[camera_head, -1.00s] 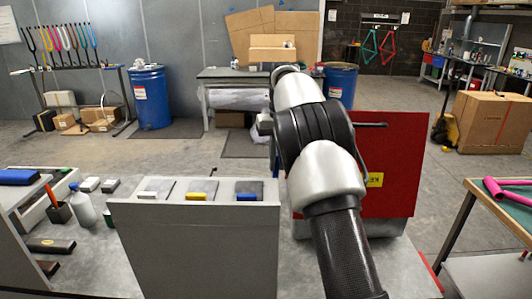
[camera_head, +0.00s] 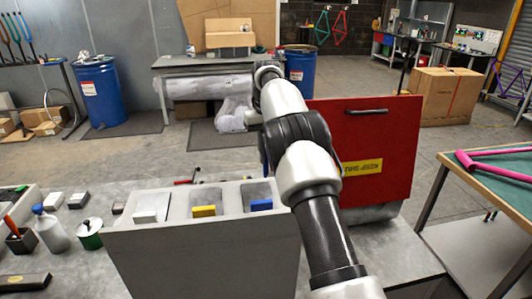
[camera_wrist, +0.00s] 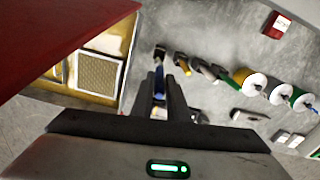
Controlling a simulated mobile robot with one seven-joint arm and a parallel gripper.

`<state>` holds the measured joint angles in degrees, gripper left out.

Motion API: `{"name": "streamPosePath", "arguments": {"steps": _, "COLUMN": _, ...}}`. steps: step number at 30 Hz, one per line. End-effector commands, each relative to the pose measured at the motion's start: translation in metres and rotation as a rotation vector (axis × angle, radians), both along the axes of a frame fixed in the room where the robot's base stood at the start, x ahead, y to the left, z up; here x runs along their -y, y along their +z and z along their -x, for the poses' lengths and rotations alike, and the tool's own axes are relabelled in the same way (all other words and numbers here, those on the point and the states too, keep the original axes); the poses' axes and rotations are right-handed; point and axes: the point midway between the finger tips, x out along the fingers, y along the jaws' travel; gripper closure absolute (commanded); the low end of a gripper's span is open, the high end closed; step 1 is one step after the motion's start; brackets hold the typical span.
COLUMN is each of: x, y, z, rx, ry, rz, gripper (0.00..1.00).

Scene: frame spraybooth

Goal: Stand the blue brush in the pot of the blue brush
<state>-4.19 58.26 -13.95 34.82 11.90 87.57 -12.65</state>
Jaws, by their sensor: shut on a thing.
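My gripper (camera_wrist: 165,92) shows in the wrist view with its two dark fingers close together on a slim blue brush (camera_wrist: 159,77). A dark shape lies just beyond the brush; I cannot tell whether it is the brush's end or a separate thing. Several small dark things with tan or yellow parts (camera_wrist: 182,63) lie to its right. I cannot tell which, if any, is the pot of the blue brush. In the head view my arm hides the gripper and the brush.
A red panel (camera_head: 360,140) with a yellow label stands right of my arm. A grey rack (camera_head: 200,262) holding white, yellow and blue blocks stands in front. The wrist view shows a yellow-edged mesh tray (camera_wrist: 97,75).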

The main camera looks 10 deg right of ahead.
Motion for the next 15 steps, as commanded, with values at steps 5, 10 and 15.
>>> {"name": "streamPosePath", "arguments": {"steps": 5, "x": 0.000, "y": -0.007, "z": 0.000, "rx": -0.003, "ry": 0.003, "rz": 0.000, "gripper": 1.00}}
{"name": "streamPosePath", "arguments": {"steps": 10, "x": 0.000, "y": -0.019, "z": 0.000, "rx": -0.003, "ry": 0.002, "rz": 0.000, "gripper": 1.00}}
{"name": "streamPosePath", "arguments": {"steps": 15, "x": 0.001, "y": -0.033, "z": 0.000, "rx": -0.002, "ry": 0.002, "rz": 0.000, "gripper": 1.00}}
